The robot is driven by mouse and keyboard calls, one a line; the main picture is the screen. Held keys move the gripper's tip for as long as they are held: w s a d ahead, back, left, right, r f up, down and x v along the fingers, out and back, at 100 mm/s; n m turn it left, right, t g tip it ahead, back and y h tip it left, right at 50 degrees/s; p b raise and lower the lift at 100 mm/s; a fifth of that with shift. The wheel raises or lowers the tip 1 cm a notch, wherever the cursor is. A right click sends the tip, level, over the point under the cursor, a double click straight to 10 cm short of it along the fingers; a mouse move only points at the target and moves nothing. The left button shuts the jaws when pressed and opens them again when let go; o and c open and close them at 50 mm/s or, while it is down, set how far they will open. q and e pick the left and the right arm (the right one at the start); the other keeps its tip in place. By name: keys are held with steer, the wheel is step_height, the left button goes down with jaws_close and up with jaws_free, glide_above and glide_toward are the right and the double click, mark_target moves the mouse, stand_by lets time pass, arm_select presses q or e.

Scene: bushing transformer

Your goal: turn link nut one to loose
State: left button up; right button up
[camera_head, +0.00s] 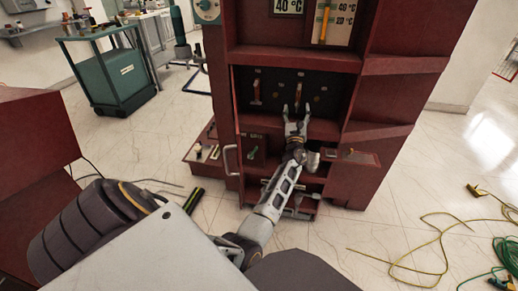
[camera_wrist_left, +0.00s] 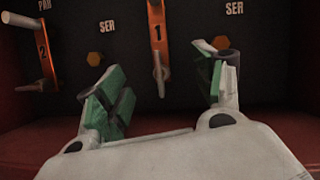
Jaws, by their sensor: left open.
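The dark panel (camera_head: 275,85) inside the red cabinet carries orange links. The link marked 1 (camera_wrist_left: 157,45) hangs upright in the left wrist view, with a pale pin at its top and another at its lower end. The link marked 2 (camera_wrist_left: 44,55) is at the left, also with pale pins. Orange hex heads sit beside link 1, one at its left (camera_wrist_left: 95,58) and one at its right (camera_wrist_left: 220,42). I cannot tell which piece is link nut one. My left gripper (camera_head: 296,108) is open before the panel; its green-padded fingers (camera_wrist_left: 168,74) flank link 1's lower end. It holds nothing.
The red cabinet (camera_head: 400,110) has side walls and a shelf edge (camera_wrist_left: 285,130) near the gripper. A cabinet handle (camera_head: 229,160) sticks out at left. A green cart (camera_head: 122,75) stands back left. Yellow cable (camera_head: 432,245) lies on the floor at right.

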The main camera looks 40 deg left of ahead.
arm_select(q)
steer(key=shift+a+m+t+h+p, duration=0.1)
steer(key=shift+m+t+h+p, duration=0.35)
steer(key=shift+m, duration=1.05)
arm_select(e)
steer(key=shift+r, duration=0.4)
